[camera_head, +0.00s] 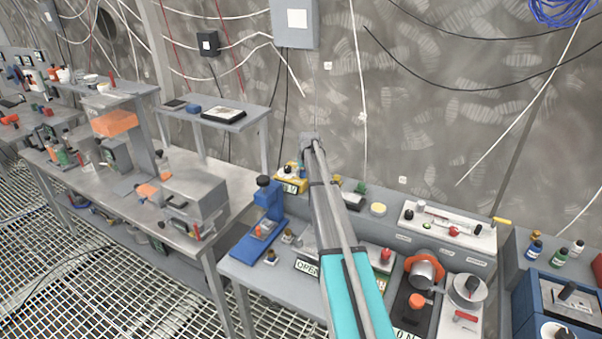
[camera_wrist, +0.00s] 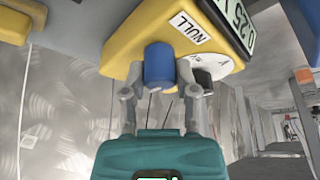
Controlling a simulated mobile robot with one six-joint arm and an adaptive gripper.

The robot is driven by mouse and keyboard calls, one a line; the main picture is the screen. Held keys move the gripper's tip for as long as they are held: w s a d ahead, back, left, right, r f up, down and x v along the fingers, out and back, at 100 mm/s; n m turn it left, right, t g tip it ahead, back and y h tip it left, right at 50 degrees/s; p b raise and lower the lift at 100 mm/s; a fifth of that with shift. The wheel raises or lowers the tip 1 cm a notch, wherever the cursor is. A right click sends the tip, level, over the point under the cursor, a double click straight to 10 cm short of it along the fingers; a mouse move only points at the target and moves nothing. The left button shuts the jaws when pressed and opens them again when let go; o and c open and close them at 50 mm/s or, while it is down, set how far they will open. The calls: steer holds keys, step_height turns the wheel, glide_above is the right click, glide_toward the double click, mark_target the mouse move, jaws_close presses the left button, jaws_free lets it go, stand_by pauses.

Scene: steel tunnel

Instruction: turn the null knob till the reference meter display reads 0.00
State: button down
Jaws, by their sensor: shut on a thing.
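The reference meter is a yellow box (camera_wrist: 130,40) with a white NULL label (camera_wrist: 185,27), seen from close up in the wrist view. Its dark display (camera_wrist: 238,22) is tilted and partly cut off by the top edge; the digits seem to read 0.25. The null knob is a blue cylinder (camera_wrist: 159,66) below the label. My gripper (camera_wrist: 160,82) is shut on the knob, one finger on each side. In the head view the yellow meter (camera_head: 289,185) stands at the back of the bench, its display too small to read, and my arm partly hides the area around it.
A blue press-like stand (camera_head: 268,205) is left of my arm. A metal pot with an orange collar (camera_head: 424,268) stands nearer. A white round part (camera_wrist: 221,66) sits beside the knob.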

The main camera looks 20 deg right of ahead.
steer(key=shift+n, duration=0.3)
steer(key=n+y, duration=0.1)
steer(key=n, duration=0.2)
steer(key=shift+n+y, duration=0.4)
steer(key=n+y, duration=0.1)
steer(key=n, duration=0.2)
steer(key=shift+w+n+g, duration=0.1)
steer(key=shift+n+g, duration=0.2)
steer(key=shift+g, duration=0.1)
steer(key=n+g+y, duration=0.1)
steer(key=n, duration=0.2)
steer(key=shift+n, duration=0.3)
steer(key=shift+n+g+y, duration=0.4)
steer(key=shift+n+g, duration=0.1)
steer(key=shift+n, duration=0.9)
steer(key=shift+c, duration=1.9)
jaws_free()
